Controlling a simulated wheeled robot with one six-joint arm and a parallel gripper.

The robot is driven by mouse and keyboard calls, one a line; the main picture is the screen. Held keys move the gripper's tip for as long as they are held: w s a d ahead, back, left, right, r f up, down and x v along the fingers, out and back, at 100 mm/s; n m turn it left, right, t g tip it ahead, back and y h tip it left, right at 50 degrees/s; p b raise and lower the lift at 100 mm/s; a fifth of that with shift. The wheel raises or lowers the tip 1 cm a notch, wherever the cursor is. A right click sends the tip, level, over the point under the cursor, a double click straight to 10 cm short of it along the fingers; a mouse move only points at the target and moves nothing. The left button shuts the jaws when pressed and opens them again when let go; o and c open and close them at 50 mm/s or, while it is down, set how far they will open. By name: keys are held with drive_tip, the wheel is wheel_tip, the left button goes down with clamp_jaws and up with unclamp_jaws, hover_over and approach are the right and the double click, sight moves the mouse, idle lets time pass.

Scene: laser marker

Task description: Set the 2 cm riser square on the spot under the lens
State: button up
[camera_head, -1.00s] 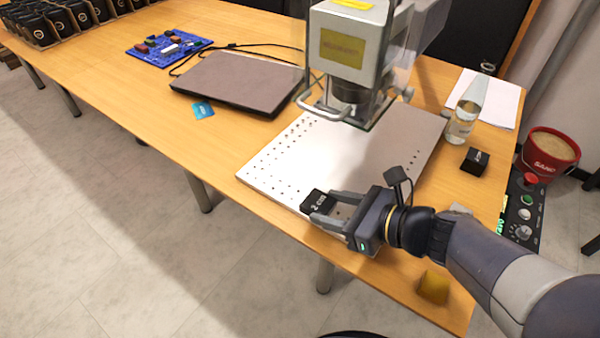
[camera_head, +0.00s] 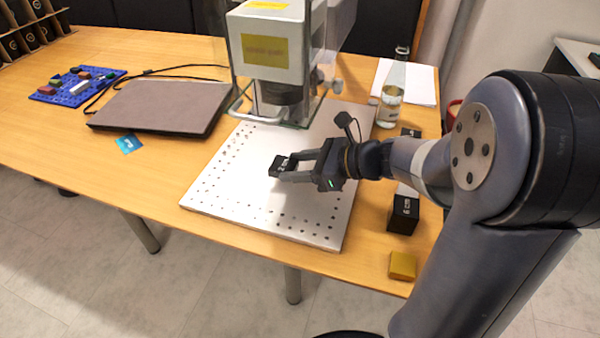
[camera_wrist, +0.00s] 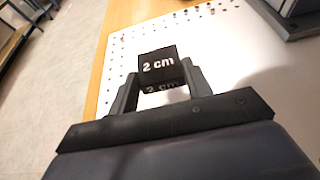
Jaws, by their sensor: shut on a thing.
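The 2 cm riser is a small black block (camera_head: 281,166) with white lettering. My gripper (camera_head: 289,169) is shut on it over the middle of the metal plate. In the wrist view the riser (camera_wrist: 158,66) sits between both fingers, its "2 cm" label readable. I cannot tell whether its underside touches the plate. The lens (camera_head: 282,92) hangs under the marker head (camera_head: 268,50), behind and above the riser. The perforated metal plate (camera_head: 215,190) lies on the table. No marked spot is visible under the lens.
A larger black block (camera_head: 403,214) and a yellow block (camera_head: 402,265) stand at the right table edge. A bottle (camera_head: 391,98) stands right of the plate. A closed laptop (camera_head: 160,106) and a blue board (camera_head: 77,86) lie to the left.

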drive_tip(key=shift+w+d, duration=0.15)
drive_tip(key=shift+w, duration=0.35)
drive_tip(key=shift+w+d+f+b, duration=0.15)
drive_tip(key=shift+f+b, duration=0.25)
drive_tip(key=shift+f, duration=0.45)
drive_tip(key=shift+w+f+b, duration=0.15)
drive_tip(key=shift+f+b, duration=0.25)
drive_tip(key=shift+f, duration=0.45)
drive_tip(key=shift+f, duration=0.1)
drive_tip(key=shift+f, duration=0.15)
drive_tip(key=o, duration=1.1)
drive_tip(key=shift+c, duration=0.2)
